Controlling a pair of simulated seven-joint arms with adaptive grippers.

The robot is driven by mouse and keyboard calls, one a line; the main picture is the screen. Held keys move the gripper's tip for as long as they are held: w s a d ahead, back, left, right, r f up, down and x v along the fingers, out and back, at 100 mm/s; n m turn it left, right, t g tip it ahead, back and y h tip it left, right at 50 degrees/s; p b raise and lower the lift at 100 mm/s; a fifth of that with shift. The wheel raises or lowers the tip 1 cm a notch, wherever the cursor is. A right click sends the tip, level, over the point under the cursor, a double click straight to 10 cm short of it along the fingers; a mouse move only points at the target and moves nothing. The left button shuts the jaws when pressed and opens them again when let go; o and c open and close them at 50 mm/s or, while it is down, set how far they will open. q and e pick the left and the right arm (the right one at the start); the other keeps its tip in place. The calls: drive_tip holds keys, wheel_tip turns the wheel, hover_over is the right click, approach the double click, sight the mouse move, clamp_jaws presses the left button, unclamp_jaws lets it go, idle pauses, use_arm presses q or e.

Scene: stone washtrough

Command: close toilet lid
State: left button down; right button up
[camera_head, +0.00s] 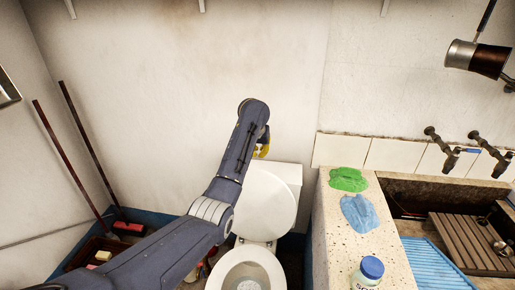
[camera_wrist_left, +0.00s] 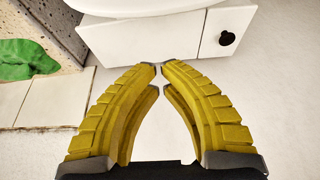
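The white toilet lid (camera_head: 265,205) stands raised, leaning back against the cistern (camera_head: 290,175). Below it the bowl and seat (camera_head: 247,268) are uncovered, partly hidden by my left arm. My left gripper (camera_head: 263,147) is above and behind the cistern's top, its yellow fingers mostly hidden by the wrist. In the left wrist view its yellow fingers (camera_wrist_left: 160,66) converge to nearly touching tips with nothing between them. There the white cistern (camera_wrist_left: 140,42) is just beyond the tips, and a curved white edge, seemingly the lid (camera_wrist_left: 140,5), shows at the top. My right gripper is not in view.
A stone ledge (camera_head: 340,225) right of the toilet holds a green cloth (camera_head: 348,179), a blue cloth (camera_head: 358,213) and a blue-capped jar (camera_head: 370,270). The washtrough (camera_head: 430,192) lies beyond. Two poles (camera_head: 70,160) lean at the left wall.

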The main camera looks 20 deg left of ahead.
use_arm(q)
drive_tip(key=shift+s+d+f, duration=0.1)
drive_tip(key=shift+s+f, duration=0.25)
drive_tip(key=shift+f, duration=0.4)
drive_tip(key=shift+s+a+f, duration=0.1)
drive_tip(key=shift+s+f, duration=0.2)
drive_tip(key=shift+f, duration=0.5)
drive_tip(key=shift+s+d+f, duration=0.1)
drive_tip(key=shift+s+f, duration=0.25)
drive_tip(key=shift+f, duration=0.4)
drive_tip(key=shift+s, duration=0.15)
